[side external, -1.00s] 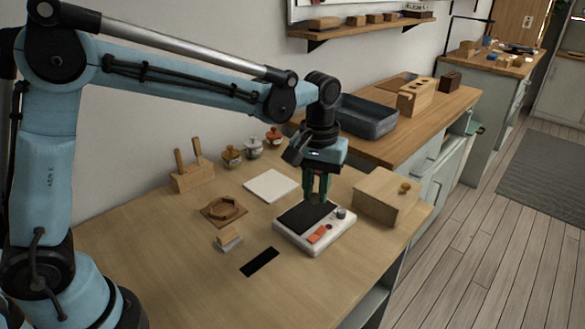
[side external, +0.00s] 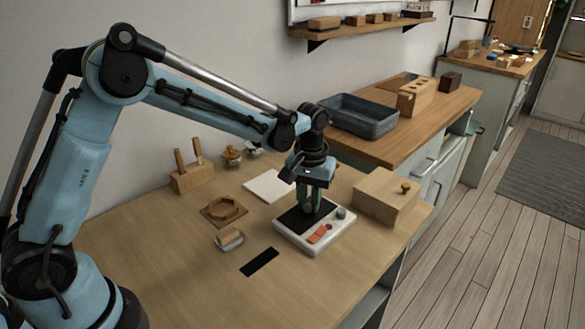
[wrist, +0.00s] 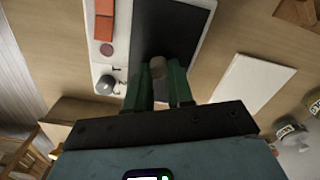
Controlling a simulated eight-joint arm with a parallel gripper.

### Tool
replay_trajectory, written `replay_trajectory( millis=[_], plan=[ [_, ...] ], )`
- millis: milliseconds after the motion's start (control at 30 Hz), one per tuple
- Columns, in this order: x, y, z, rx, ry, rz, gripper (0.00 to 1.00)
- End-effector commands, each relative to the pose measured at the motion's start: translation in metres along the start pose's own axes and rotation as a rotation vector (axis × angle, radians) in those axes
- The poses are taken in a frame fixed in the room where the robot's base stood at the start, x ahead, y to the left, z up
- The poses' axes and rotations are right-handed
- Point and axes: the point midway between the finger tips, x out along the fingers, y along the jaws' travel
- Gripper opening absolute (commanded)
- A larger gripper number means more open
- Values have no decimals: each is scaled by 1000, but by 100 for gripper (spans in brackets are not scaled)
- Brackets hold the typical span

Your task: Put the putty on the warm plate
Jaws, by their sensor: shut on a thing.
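The warm plate (side external: 290,232) is a white unit with a black top, an orange-red switch and a grey knob. In the wrist view its black top (wrist: 172,30) lies beyond my fingers. My gripper (side external: 311,207) points down over the black top, close to it. It is shut on a small tan-brown lump, the putty (wrist: 158,67), which shows between the green fingertips in the wrist view. In the side view the fingers mostly hide the putty. I cannot tell whether it touches the black top.
A wooden box with a knob (side external: 385,196) stands right of the plate. A white square tile (side external: 266,187) lies behind it. A wooden dish (side external: 224,210), a small block (side external: 229,240) and a black strip (side external: 260,262) lie to the left. The front table area is clear.

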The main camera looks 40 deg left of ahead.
Motion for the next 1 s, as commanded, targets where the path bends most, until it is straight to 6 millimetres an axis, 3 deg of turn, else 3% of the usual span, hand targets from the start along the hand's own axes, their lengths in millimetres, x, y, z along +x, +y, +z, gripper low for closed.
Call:
replay_trajectory(
  millis=[133,167,333,733,1000],
  plan=[
    [3,0,0,0,0,0,0],
    [3,0,0,0,0,0,24],
    [2,0,0,0,0,0,48],
    [-6,0,0,0,0,0,48],
    [-54,0,0,0,0,0,48]
  ],
)
